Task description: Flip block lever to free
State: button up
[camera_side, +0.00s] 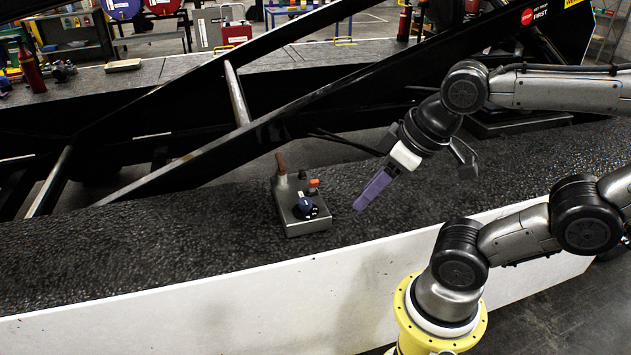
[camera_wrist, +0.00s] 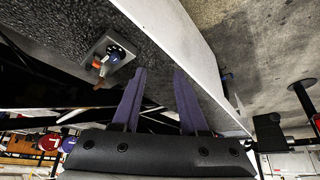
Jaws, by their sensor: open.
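A grey metal control block (camera_side: 300,208) sits on the dark textured belt, left of my gripper in the side view.
The belt surface (camera_side: 130,245) is clear on both sides of the block. A white side wall (camera_side: 250,305) runs along its near edge. Black frame beams (camera_side: 225,150) slant above the belt behind the block, close to my arm.

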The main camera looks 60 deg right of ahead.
jog(key=shift+s+d, duration=0.1)
jog(key=shift+d, duration=0.05)
jog(key=shift+c, duration=1.2)
jog(key=d, duration=0.1)
jog(key=h, duration=0.1)
jog(key=d, duration=0.1)
jog(key=shift+s+d+f+n+g+h, duration=0.2)
jog(key=shift+s+d+n+g+h, duration=0.1)
jog(key=shift+d+n, duration=0.1)
grip_shut()
jog(key=w+d+f+n+g+h, duration=0.1)
jog(key=w+d+f+n+h, duration=0.1)
jog(key=d+n+h, duration=0.3)
jog(key=w+d+f+n+g+h, duration=0.1)
jog(key=d+f+n+g+h, duration=0.1)
jog(key=d+n+h, duration=0.35)
jog(key=w+a+f+n+t+y, duration=0.1)
jog(key=w+a+f+n+t, duration=0.1)
jog(key=f+n, duration=0.4)
jog(key=w+a+f+n+t+y, duration=0.1)
jog(key=w+a+f+n+t, duration=0.2)
jog(key=w+f+n+t, duration=0.2)
notch_tip(320, 180, down, 2)
jog(key=n, duration=0.4)
jog(key=shift+w+a+n+t, duration=0.15)
jog(key=shift+a+n+t, duration=0.2)
jog(key=shift+t, duration=0.05)
